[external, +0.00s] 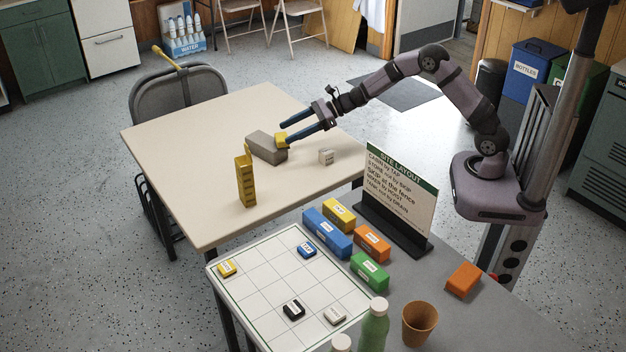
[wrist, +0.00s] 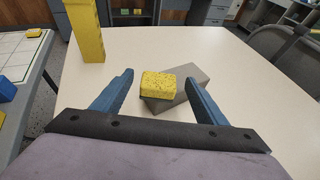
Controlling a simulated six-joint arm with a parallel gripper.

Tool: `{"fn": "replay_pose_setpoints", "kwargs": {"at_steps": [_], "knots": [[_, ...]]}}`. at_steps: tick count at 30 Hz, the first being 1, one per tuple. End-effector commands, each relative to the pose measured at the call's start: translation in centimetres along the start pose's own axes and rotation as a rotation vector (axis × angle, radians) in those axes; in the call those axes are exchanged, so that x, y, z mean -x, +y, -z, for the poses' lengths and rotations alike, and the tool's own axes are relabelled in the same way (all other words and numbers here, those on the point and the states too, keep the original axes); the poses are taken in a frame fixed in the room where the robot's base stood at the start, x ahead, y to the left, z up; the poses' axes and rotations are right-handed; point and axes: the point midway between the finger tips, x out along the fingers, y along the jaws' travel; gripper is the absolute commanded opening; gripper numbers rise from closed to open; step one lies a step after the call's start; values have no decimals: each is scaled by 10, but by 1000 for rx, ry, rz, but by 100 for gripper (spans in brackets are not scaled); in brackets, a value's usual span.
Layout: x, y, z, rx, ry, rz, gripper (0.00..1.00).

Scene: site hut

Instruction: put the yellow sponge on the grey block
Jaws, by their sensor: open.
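The yellow sponge (external: 281,139) appears to rest on top of the grey block (external: 262,149), at the end nearer my arm. In the wrist view the sponge (wrist: 158,84) covers one end of the block (wrist: 192,80), and the rest of the block's top is bare. The block lies flat on the cream table. My gripper (external: 281,131) is open, with its blue fingers on either side of the sponge. In the wrist view a gap shows between the sponge and each finger of my gripper (wrist: 159,78). The sponge's underside is hidden.
A tall yellow block (external: 246,182) stands upright on the cream table (external: 200,140), and a small white block (external: 326,157) lies near its right edge. The grey bench holds a sign (external: 402,187), coloured blocks, a gridded board, bottles and a cup. The table's far left is clear.

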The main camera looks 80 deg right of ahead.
Motion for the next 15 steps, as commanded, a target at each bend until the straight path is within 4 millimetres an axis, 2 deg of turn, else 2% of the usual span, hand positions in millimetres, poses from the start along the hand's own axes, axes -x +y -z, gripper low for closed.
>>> {"fn": "replay_pose_setpoints", "kwargs": {"at_steps": [6, 10, 15], "knots": [[40, -1, 0, 0, 0, 3, 66], [56, -1, 0, 0, 0, 2, 66], [67, 0, 0, 0, 0, 0, 66]]}}
